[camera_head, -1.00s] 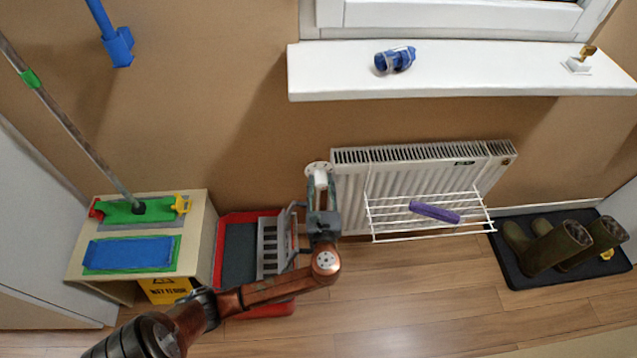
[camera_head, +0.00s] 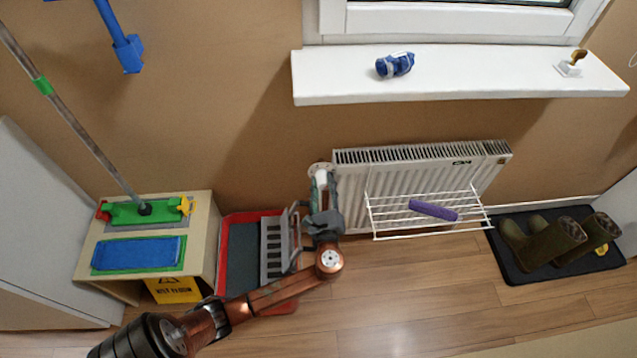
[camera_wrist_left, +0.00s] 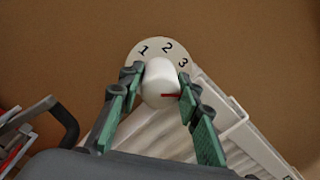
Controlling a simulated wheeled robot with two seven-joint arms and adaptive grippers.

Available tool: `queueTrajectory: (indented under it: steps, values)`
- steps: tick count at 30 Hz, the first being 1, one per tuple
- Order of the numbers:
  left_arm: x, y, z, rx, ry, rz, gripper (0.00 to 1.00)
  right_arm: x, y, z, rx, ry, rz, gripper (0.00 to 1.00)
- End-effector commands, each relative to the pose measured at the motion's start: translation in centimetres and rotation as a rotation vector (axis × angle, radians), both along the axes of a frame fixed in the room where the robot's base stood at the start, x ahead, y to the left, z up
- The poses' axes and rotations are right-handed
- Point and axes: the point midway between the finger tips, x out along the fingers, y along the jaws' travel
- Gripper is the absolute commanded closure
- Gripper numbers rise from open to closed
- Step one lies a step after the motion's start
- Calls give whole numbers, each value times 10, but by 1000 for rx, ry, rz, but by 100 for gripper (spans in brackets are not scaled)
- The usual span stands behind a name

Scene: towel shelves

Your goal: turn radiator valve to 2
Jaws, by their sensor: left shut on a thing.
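The white radiator valve knob (camera_wrist_left: 160,76) sits in front of a pale round dial (camera_wrist_left: 146,50) marked 1, 2 and 3 in the left wrist view. Its red mark (camera_wrist_left: 170,95) points to the right, below the 3 and away from the 2. My left gripper (camera_wrist_left: 159,83) is shut on the knob, one green-padded finger on each side. In the head view the knob (camera_head: 320,172) shows partly between the fingers of my left gripper (camera_head: 321,178), at the left end of the white radiator (camera_head: 352,190). My right gripper is not in view.
A white wire rack (camera_head: 390,236) with a purple item (camera_head: 433,210) hangs on the radiator's front. A red tray (camera_head: 226,262) with a grey grate (camera_head: 275,250) lies near my left arm. The windowsill (camera_head: 480,75) juts out above. Boots (camera_head: 540,245) stand at right.

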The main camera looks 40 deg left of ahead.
Motion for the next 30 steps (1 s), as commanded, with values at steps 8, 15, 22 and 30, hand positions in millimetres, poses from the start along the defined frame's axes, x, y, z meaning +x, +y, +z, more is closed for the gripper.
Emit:
queueTrajectory:
  steps: [8,15,22,30]
  values:
    - [-2,3,-2,-171,-201,10,93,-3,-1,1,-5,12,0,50]
    - [-2,4,-4,-319,-375,11,93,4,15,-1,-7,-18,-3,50]
    - [-3,5,-6,-460,-542,13,93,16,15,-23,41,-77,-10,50]
    - [-2,5,-6,-621,-732,13,93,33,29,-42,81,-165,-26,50]
